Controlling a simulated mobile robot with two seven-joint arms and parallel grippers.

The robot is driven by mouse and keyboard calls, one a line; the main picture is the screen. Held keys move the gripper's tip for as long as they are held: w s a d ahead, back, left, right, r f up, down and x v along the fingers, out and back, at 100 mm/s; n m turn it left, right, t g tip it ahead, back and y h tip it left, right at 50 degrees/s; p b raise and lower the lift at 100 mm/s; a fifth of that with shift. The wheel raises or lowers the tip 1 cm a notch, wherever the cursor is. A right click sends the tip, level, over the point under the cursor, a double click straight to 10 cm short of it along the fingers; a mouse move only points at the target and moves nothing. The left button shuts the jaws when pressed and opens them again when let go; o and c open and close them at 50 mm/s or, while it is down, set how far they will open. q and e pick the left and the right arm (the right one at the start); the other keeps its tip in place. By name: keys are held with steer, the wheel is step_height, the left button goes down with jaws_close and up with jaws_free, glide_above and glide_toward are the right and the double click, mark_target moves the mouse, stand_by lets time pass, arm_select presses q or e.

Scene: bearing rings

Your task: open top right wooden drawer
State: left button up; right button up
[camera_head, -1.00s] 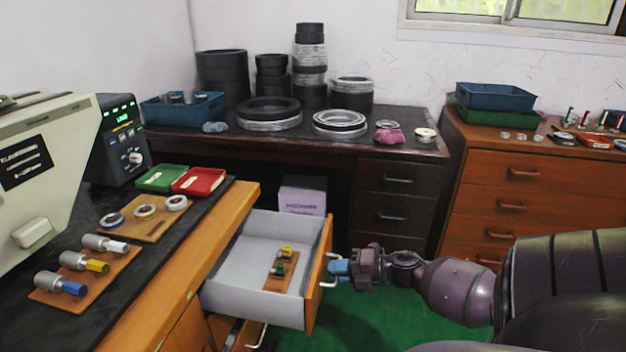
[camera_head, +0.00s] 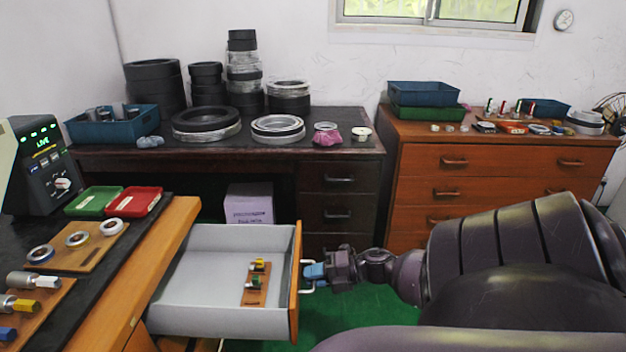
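A wooden-fronted drawer with a grey inside (camera_head: 200,290) stands pulled out of the wooden workbench at the left. It holds a small brown board with yellow and green parts (camera_head: 255,283). Its front bears a pale bar handle (camera_head: 306,289). My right gripper (camera_head: 314,271) comes in from the right, its blue fingertips at this handle and seemingly closed around it; the small gap is hard to see. My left gripper is not in view.
The workbench (camera_head: 168,240) carries a green tray (camera_head: 93,201), a red tray (camera_head: 133,201) and ring boards. A dark desk (camera_head: 340,155) with ring stacks stands behind. A brown wooden cabinet (camera_head: 510,157) with shut drawers stands at the back right. Green floor (camera_head: 370,305) shows beside the drawer.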

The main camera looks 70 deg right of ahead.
steer(key=shift+o, duration=1.4)
steer(key=p+v, duration=0.1)
steer(key=v, duration=1)
steer(key=shift+w, duration=0.1)
